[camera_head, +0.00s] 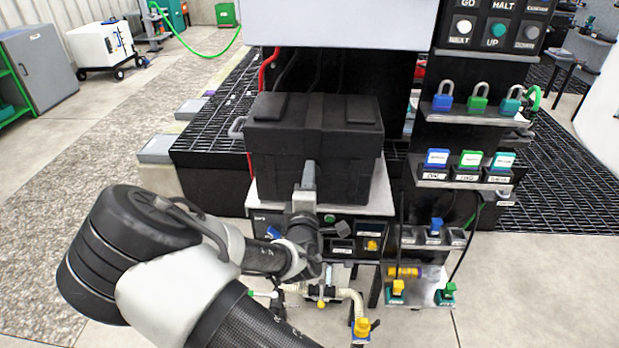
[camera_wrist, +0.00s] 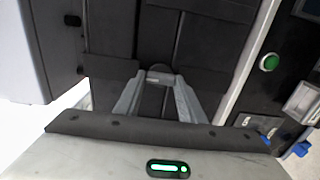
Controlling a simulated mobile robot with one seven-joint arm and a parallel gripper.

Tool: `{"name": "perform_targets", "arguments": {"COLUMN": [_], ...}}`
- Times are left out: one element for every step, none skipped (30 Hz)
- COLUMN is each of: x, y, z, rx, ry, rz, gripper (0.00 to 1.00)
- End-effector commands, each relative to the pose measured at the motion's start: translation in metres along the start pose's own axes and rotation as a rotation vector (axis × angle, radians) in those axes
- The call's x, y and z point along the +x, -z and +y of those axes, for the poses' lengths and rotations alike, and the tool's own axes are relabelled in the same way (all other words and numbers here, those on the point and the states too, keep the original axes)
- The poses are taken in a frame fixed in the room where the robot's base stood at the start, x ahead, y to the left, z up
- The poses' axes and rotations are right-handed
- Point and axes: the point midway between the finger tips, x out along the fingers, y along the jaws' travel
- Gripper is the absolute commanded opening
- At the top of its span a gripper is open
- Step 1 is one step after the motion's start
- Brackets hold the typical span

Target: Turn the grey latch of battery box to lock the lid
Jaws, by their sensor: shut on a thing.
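The black battery box (camera_head: 340,165) stands on a light shelf with its lid (camera_head: 312,110) down. My gripper (camera_head: 308,180) is at the front face of the box, below the lid edge. In the wrist view my gripper (camera_wrist: 158,82) has its two grey fingers closed in on the grey latch (camera_wrist: 159,74), which shows only as a small piece between the fingertips. The rest of the latch is hidden by the fingers. In the head view the gripper covers the latch. I cannot tell exactly how far the latch is turned.
A panel with a green button (camera_head: 329,218) sits under the box. To the right is a rack with padlocks (camera_head: 477,104) and labelled blocks (camera_head: 469,160). Hoses and yellow valves (camera_head: 362,327) lie below. A white panel (camera_head: 340,22) overhangs behind the box. Open floor lies to the left.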

Motion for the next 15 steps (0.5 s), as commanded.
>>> {"name": "perform_targets", "arguments": {"x": [-0.0006,-0.0006,-0.0006,-0.0006,-0.0006,-0.0006,-0.0006,-0.0006,-0.0006,-0.0006,-0.0006,-0.0006,-0.0006,-0.0006,-0.0005], "y": [-0.0013,-0.0013,-0.0013,-0.0013,-0.0013,-0.0014,-0.0014,-0.0014,-0.0013,-0.0014,-0.0014,-0.0014,-0.0013,-0.0013,-0.0011], "z": [-0.0013,-0.0013,-0.0013,-0.0014,-0.0014,-0.0014,-0.0014,-0.0014,-0.0014,-0.0014,-0.0014,-0.0014,-0.0014,-0.0014,-0.0013], "rx": [-0.008,-0.009,-0.01,-0.011,-0.011,-0.011,-0.011,-0.011,-0.011,-0.011,-0.011,-0.011,-0.011,-0.01,-0.01], "ry": [0.003,0.003,0.003,0.003,0.003,0.003,0.003,0.003,0.003,0.003,0.003,0.003,0.003,0.003,0.003], "rz": [-0.002,-0.002,-0.002,-0.002,-0.002,-0.002,-0.002,-0.002,-0.002,-0.002,-0.002,-0.002,-0.002,-0.002,-0.002], "gripper": [0.13,0.14,0.14,0.14,0.14,0.14,0.14,0.14,0.14,0.14,0.14,0.14,0.41,0.46,0.53]}}
